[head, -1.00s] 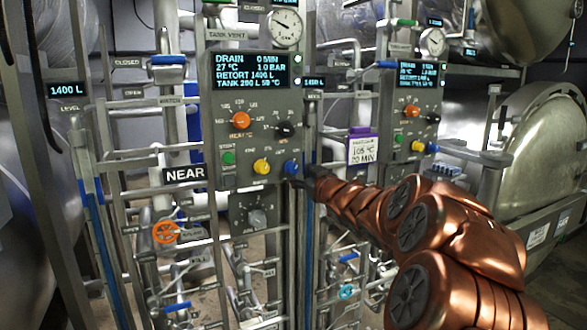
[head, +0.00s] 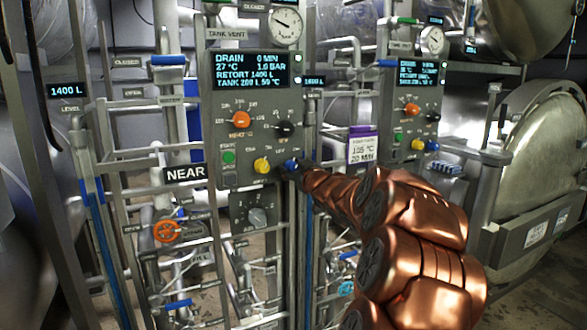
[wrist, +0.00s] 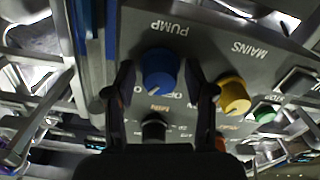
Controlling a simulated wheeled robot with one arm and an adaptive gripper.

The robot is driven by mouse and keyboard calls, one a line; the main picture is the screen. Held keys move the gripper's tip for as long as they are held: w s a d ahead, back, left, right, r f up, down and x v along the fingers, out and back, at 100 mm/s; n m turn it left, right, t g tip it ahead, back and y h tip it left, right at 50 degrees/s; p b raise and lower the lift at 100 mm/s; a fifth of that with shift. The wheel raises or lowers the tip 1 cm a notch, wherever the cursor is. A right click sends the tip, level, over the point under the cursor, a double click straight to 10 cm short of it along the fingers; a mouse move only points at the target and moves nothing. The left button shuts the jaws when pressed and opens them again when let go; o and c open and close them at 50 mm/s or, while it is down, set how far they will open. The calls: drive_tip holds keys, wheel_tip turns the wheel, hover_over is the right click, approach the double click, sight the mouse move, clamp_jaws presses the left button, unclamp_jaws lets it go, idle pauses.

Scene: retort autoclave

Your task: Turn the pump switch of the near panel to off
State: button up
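The near panel (head: 240,140) is a grey box with a lit display, marked by a NEAR sign (head: 185,173). Its pump switch is a blue knob (head: 291,164) at the lower right. In the wrist view the blue knob (wrist: 159,70) sits under the word PUMP, seen upside down. My gripper (head: 286,170) is at the knob in the head view, its tips mostly small and dark there. In the wrist view my gripper (wrist: 166,80) is open, with one finger on each side of the blue knob; contact is not clear. The knob's letters are partly hidden.
A yellow mains knob (wrist: 233,96) is close beside one finger. On the panel are also an orange knob (head: 241,119), a black knob (head: 284,128) and a green button (head: 228,157). A second, similar panel (head: 414,110) stands to the right. Pipes surround the panel.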

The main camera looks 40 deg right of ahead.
clamp_jaws()
drive_tip(key=shift+n, duration=0.3)
drive_tip(key=n+b, duration=0.2)
drive_tip(key=n, duration=0.1)
drive_tip(key=n+b, duration=0.2)
drive_tip(key=shift+f, duration=0.25)
drive_tip(key=n+b, duration=0.3)
drive_tip(key=n, duration=0.3)
drive_tip(key=shift+r, duration=0.1)
drive_tip(key=shift+a+n, duration=0.1)
drive_tip(key=shift+n, duration=0.2)
drive_tip(key=shift+o, duration=1)
unclamp_jaws()
